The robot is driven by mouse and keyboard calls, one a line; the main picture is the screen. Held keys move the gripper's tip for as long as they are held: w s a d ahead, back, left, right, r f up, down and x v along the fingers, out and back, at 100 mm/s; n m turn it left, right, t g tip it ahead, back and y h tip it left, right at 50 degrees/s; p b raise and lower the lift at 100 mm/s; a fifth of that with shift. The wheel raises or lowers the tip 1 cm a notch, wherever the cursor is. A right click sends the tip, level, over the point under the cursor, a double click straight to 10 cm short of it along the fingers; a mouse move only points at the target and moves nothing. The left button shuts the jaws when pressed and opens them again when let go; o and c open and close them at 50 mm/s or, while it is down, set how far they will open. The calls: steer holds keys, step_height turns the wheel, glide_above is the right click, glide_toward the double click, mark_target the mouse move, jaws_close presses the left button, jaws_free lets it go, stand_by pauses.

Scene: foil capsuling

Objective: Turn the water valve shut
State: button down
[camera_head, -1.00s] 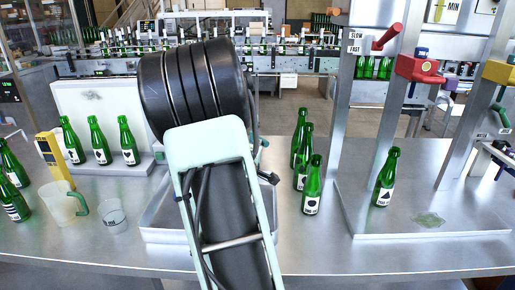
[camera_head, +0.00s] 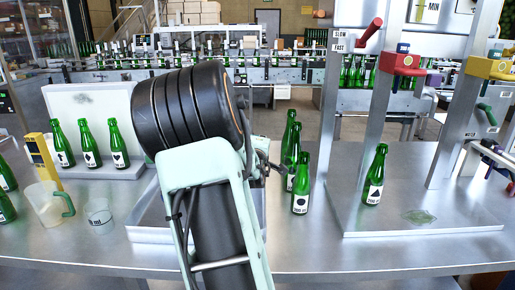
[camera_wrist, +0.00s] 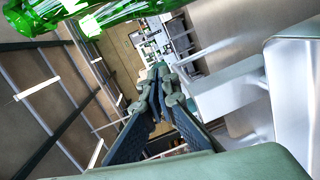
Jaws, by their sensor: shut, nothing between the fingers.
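I cannot make out a water valve for certain in either view. A shallow grey metal basin (camera_head: 150,236) lies on the bench in the head view, largely hidden behind my arm; a valve there could be covered. My gripper (camera_wrist: 158,70) shows in the wrist view with its dark fingers together and nothing between them. In the head view, only small dark parts, which may be my gripper, show at the right of my arm. A green lever handle (camera_head: 487,114) sits on the stand at the far right, well away from my arm.
Several green bottles stand right of my arm, the nearest (camera_head: 300,186) close to it. Another bottle (camera_head: 374,176) stands on the right-hand base plate. A jug (camera_head: 46,204) and a clear cup (camera_head: 98,211) stand at left. The front bench strip is clear.

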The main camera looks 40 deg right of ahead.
steer(key=shift+w+d+b, duration=0.25)
steer(key=shift+d+b, duration=0.35)
steer(key=shift+d, duration=0.35)
stand_by(0.3)
